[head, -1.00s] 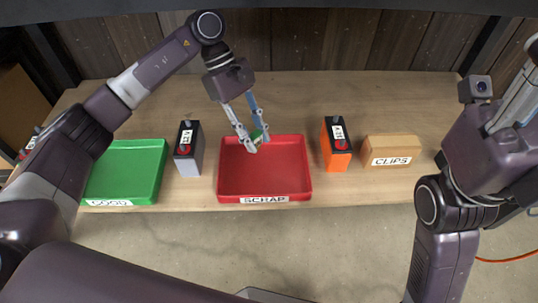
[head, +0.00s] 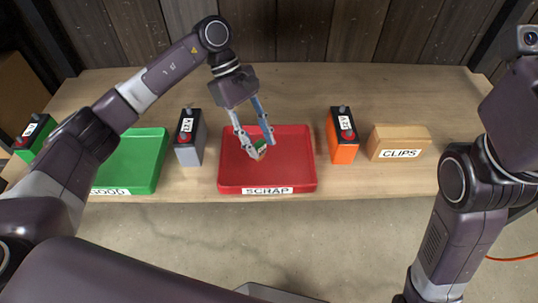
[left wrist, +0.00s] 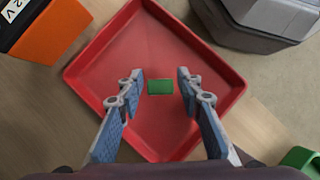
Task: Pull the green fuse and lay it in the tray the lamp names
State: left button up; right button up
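The green fuse (head: 261,149) shows between the fingertips of my left gripper (head: 260,148), over the floor of the red SCRAP tray (head: 227,178). In the left wrist view the fuse (left wrist: 160,87) looks to lie on the tray floor (left wrist: 160,125). My left gripper's fingers (left wrist: 161,82) stand apart there, with a gap on each side of the fuse. The green GOOD tray (head: 140,165) is at the left, partly behind my left arm. The lamp is not in view. My right arm is at the right; its gripper is out of the picture.
A grey battery (head: 190,140) stands left of the red tray. An orange battery (head: 341,135) and a CLIPS box (head: 398,142) stand to its right. A green battery (head: 35,137) is at the far left. The bench behind the trays (head: 330,85) is clear.

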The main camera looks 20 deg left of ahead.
pick_arm(q)
jog(key=shift+o, duration=0.9)
jog(key=v, duration=1.2)
